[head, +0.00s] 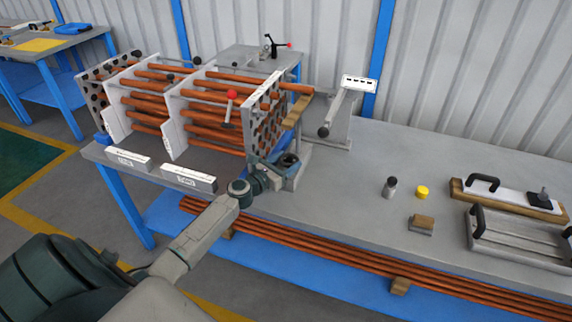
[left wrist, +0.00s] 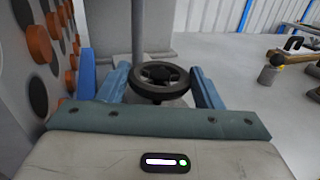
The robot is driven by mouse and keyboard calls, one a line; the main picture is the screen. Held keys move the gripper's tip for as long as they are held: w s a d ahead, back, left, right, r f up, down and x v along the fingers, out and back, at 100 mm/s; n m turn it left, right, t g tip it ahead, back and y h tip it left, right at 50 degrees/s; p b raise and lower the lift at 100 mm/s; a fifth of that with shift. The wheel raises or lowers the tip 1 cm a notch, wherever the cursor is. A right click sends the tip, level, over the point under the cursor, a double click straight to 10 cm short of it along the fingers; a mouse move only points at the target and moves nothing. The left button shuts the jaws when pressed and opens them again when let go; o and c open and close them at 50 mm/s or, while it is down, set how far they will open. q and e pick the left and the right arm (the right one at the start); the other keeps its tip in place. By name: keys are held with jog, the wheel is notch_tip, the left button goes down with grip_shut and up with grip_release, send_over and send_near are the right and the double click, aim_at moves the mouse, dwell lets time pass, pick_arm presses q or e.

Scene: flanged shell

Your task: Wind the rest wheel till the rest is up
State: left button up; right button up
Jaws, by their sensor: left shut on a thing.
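The rest wheel (left wrist: 160,74) is a dark handwheel with a round hub, at the middle of the left wrist view. My left gripper (head: 287,163) is at the foot of the rest's stand (head: 299,150), its two blue fingers either side of the wheel and shut on it. The rest (head: 297,110) is a tan, angled cradle at the face of the holed end plate (head: 262,118). A copper tube (head: 297,88) sticks out of that plate just above the rest. I cannot tell whether they touch. My right gripper is not in view.
Copper tubes (head: 205,82) run through the upright plates on the left of the bench (head: 350,205). A grey stand with a long handle (head: 335,112) is right of the rest. The bench's middle is mostly clear.

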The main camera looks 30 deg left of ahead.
pick_arm(q)
jog(key=shift+r, duration=0.1)
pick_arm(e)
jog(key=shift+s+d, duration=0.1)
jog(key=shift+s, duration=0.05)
pick_arm(q)
jog(key=o, duration=1)
jog(key=shift+c, duration=0.2)
